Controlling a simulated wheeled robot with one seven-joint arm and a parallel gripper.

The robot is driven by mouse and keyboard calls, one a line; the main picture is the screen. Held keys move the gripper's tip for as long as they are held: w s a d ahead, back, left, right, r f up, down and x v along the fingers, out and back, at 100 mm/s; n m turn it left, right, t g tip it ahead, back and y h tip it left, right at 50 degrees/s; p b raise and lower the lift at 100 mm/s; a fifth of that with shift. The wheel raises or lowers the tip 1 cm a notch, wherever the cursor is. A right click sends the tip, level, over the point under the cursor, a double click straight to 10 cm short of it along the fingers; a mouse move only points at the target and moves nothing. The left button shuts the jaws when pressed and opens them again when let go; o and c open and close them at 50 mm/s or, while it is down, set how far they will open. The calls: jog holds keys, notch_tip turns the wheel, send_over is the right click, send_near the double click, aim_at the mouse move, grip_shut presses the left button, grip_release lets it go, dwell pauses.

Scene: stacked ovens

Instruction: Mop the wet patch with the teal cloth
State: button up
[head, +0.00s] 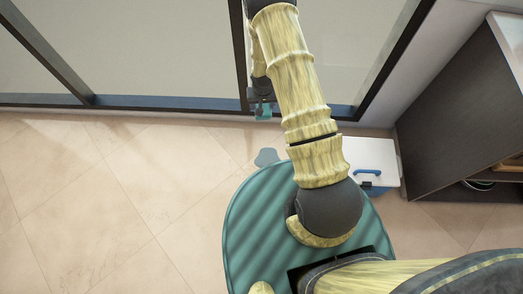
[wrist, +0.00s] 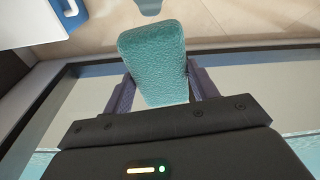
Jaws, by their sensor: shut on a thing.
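The teal cloth (wrist: 153,55) is a thick, textured pad between the two fingers of my gripper (wrist: 160,82), which is shut on it. In the head view the cloth (head: 263,114) shows small below my gripper (head: 262,98), just in front of the dark-framed glass. The wet patch (head: 266,157) is a small grey-blue blot on the tile floor, nearer to me than the cloth. Part of it also shows at the top edge of the wrist view (wrist: 148,6), beyond the cloth's end. The cloth looks apart from the patch.
A white box with a blue handle (head: 372,158) stands on the floor right of the patch. A dark cabinet (head: 450,110) is at the right. The glass with its dark frame (head: 170,102) runs along the back. The tile floor (head: 110,200) at left is clear.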

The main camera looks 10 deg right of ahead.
jog(key=w+f+m+b, duration=0.2)
jog(key=w+f+b, duration=0.1)
jog(key=f+b, duration=3.1)
notch_tip(320, 180, down, 10)
jog(key=shift+d+f, duration=0.15)
jog(key=shift+f, duration=0.1)
jog(key=shift+w, duration=0.1)
